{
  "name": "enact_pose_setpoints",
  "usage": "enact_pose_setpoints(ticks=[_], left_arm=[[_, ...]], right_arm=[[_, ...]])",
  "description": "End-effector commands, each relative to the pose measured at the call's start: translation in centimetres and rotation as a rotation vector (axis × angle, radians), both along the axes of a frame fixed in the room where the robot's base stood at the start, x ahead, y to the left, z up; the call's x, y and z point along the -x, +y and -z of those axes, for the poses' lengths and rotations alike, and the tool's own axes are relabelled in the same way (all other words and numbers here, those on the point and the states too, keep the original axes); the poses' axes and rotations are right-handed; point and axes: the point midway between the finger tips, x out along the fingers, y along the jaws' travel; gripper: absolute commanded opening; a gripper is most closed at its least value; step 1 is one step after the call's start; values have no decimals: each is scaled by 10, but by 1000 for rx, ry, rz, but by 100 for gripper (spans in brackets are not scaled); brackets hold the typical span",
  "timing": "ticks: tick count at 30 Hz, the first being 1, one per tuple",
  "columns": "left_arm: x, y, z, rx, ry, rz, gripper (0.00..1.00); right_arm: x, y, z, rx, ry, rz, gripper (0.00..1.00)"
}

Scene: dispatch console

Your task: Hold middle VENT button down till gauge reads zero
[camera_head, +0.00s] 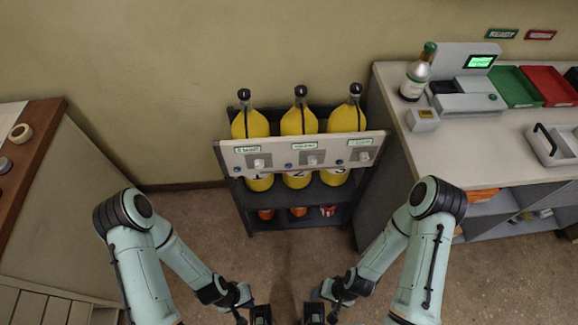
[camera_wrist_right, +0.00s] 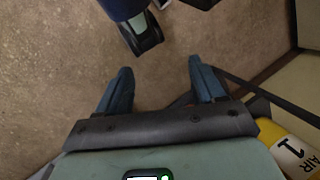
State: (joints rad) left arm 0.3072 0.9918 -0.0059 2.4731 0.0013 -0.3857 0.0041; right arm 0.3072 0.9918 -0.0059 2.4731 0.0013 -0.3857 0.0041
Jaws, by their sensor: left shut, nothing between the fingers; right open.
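A grey panel (camera_head: 231,160) crosses the front of a dark rack that holds three yellow cylinders. The middle cylinder (camera_head: 297,122) stands behind the panel's centre, where a green-edged label (camera_head: 305,147), a pale knob-like part (camera_head: 311,160) and a small blue spot (camera_head: 288,165) show. Which of these is the VENT button, and any gauge reading, are too small to tell. My left gripper (camera_head: 261,315) is shut and empty at the bottom edge, well in front of the rack. My right gripper (camera_head: 314,314) is beside it; its fingers (camera_wrist_right: 161,78) are spread and empty in the right wrist view.
A counter (camera_head: 460,135) stands right of the rack, with a bottle (camera_head: 418,72), a green tray (camera_head: 517,87) and a red tray (camera_head: 549,86). A wooden-edged unit (camera_head: 35,150) stands at the left. The floor (camera_head: 285,255) before the rack is clear.

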Motion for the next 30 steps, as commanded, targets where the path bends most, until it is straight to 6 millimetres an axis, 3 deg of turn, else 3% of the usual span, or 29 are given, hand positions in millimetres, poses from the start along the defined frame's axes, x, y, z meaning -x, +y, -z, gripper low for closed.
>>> enact_pose_setpoints(ticks=[6,8,12,13,30], left_arm=[[0,0,0,0,0,0,0],[0,0,0,0,0,0,0],[0,0,0,0,0,0,0],[0,0,0,0,0,0,0],[0,0,0,0,0,0,0]], right_arm=[[0,0,0,0,0,0,68],[0,0,0,0,0,0,52],[0,0,0,0,0,0,6],[0,0,0,0,0,0,0],[0,0,0,0,0,0,0]])
